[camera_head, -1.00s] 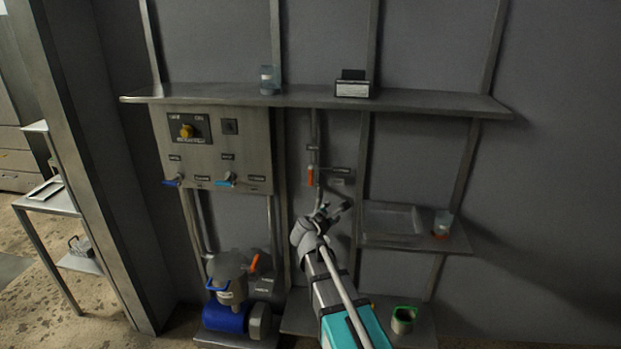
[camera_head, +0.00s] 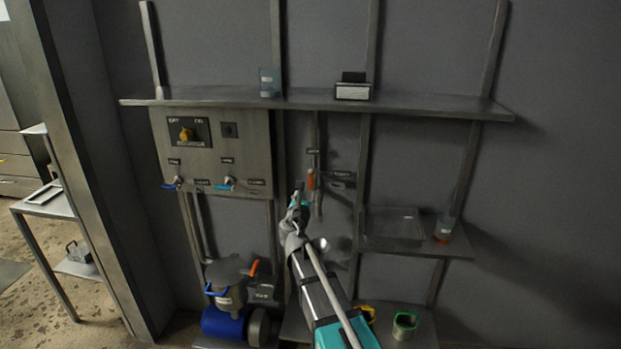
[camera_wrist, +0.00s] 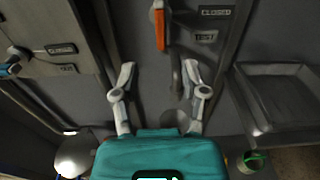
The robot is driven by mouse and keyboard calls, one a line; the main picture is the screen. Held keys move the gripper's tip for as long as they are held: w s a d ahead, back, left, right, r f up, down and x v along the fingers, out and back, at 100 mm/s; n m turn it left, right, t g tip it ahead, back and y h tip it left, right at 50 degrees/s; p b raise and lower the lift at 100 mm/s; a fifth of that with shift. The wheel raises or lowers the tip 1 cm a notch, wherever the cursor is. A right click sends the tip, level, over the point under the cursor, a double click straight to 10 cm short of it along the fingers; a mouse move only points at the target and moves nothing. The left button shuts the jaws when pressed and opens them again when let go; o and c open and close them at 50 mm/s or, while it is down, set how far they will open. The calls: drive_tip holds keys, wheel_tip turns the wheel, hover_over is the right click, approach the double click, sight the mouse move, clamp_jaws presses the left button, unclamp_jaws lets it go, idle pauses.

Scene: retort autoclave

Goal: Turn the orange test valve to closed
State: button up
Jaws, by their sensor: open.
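The orange test valve handle (camera_head: 311,180) hangs vertically on a pipe on the wall, under the shelf. In the wrist view the handle (camera_wrist: 160,29) points down at the top middle, with "CLOSED" (camera_wrist: 215,13) and "TEST" (camera_wrist: 205,37) plates to its right. My gripper (camera_head: 299,199) is just below and slightly left of the handle in the head view. In the wrist view my gripper (camera_wrist: 159,75) has its fingers spread, with nothing between them. The handle lies ahead of the gap, apart from the fingers.
A panel (camera_head: 212,150) with a yellow knob and two blue-handled valves is to the left. A shelf (camera_head: 420,103) runs above. A tray (camera_head: 392,228) on a lower shelf is to the right. Another orange handle (camera_head: 253,269) sits on the pump unit (camera_head: 227,290) below.

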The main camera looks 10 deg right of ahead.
sight(310, 178)
drive_tip(key=x, duration=1.3)
drive_tip(key=shift+w+d, duration=0.1)
drive_tip(key=shift+w, duration=0.25)
drive_tip(key=shift+c, duration=0.3)
clamp_jaws()
